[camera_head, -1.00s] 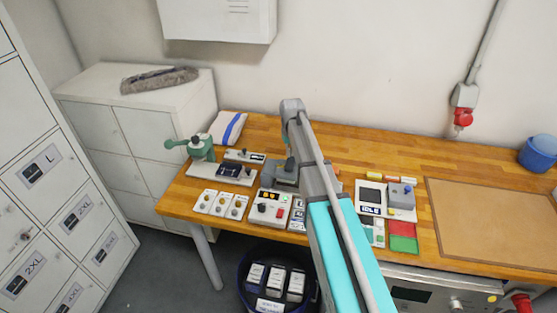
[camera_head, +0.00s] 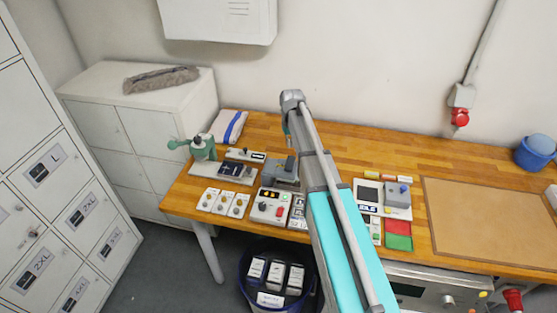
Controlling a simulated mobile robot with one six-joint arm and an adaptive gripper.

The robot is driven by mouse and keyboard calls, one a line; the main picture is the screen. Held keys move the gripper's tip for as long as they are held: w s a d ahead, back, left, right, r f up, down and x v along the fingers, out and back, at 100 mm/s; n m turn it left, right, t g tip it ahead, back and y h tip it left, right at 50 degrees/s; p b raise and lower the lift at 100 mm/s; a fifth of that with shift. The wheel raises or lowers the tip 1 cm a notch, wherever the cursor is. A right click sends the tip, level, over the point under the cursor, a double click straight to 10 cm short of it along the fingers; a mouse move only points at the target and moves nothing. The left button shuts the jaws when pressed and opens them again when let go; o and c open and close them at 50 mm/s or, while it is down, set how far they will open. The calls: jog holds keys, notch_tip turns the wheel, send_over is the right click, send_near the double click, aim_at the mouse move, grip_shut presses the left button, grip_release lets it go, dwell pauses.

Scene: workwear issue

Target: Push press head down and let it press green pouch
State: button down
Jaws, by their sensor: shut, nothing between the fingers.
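My arm rises from the bottom of the picture, and its grey elbow (camera_head: 292,98) stands in front of the back of the bench. My gripper is not visible; the arm hides whatever is behind it. A grey device with a dark upright part (camera_head: 281,172) stands on the bench just left of my arm. A green device with a side lever (camera_head: 203,148) stands on a grey base at the bench's left end. I cannot tell which of these has the press head. I cannot make out a green pouch.
The wooden bench (camera_head: 335,145) holds control boxes, including one with red and green buttons (camera_head: 270,207), and red (camera_head: 398,226) and green (camera_head: 398,242) pads. A brown board (camera_head: 490,220) lies at right. A bin (camera_head: 275,281) stands below. Lockers (camera_head: 60,200) are at left.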

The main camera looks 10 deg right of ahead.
notch_tip(320, 180, up, 5)
jog(key=p, duration=0.4)
jog(key=shift+r+p, duration=0.1)
jog(key=shift+p, duration=0.3)
jog(key=shift+s, duration=0.1)
dwell(0.3)
jog(key=s+f+b, duration=0.5)
jog(key=s, duration=0.3)
jog(key=s+a+f+m+b, duration=0.1)
jog(key=s+f+b, duration=0.4)
jog(key=s, duration=0.4)
jog(key=s+f+b, duration=0.5)
jog(key=s, duration=0.4)
jog(key=shift+a+f, duration=0.2)
jog(key=shift+a, duration=0.15)
